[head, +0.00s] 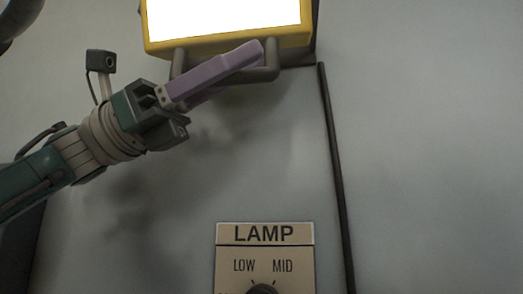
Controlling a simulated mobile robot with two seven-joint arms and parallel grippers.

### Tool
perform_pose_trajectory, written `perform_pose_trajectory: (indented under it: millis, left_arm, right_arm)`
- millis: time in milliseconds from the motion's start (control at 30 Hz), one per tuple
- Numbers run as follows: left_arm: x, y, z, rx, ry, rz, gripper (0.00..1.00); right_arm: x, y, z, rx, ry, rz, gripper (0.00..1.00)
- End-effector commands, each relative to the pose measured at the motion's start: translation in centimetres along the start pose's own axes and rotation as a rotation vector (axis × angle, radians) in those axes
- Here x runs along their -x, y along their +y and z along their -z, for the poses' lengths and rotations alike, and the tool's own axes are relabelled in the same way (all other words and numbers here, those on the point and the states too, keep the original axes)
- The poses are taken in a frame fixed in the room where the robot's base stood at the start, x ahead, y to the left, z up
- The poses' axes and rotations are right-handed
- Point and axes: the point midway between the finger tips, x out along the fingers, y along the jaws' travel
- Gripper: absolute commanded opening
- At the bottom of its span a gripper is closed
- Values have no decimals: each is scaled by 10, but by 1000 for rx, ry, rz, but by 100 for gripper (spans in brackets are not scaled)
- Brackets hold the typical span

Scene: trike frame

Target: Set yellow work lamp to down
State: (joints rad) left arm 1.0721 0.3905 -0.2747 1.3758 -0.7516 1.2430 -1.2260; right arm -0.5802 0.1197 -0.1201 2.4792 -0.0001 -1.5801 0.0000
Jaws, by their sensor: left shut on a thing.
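The yellow work lamp (280,38) is at the top of the head view, cut off by the upper edge. Its front panel (225,12) glows bright white. A dark grey bar handle (271,72) hangs below its lower rim. My left gripper (250,60) reaches in from the left, its purple fingers lying across the handle and shut on it. The fingers hide the middle of the handle. My right gripper is not in view.
A beige panel (223,262) marked LAMP, LOW and MID is on the grey wall (430,150) below. Its dark knob (262,289) is cut off by the lower edge. A dark cable or pole (335,170) runs down right of the lamp. The wall further right is bare.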

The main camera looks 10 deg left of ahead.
Motion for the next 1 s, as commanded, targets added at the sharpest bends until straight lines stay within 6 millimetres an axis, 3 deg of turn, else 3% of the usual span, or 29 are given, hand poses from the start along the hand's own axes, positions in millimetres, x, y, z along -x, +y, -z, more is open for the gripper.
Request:
perform_pose_trajectory:
  millis: [767,800,1000]
  left_arm:
    - [-2,8,0,9,1,9,0]
    - [-2,8,0,9,1,9,27]
    - [-1,9,1,9,2,4,50]
  right_arm:
    - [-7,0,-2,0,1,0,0]
    - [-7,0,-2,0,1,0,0]
    - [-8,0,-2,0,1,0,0]
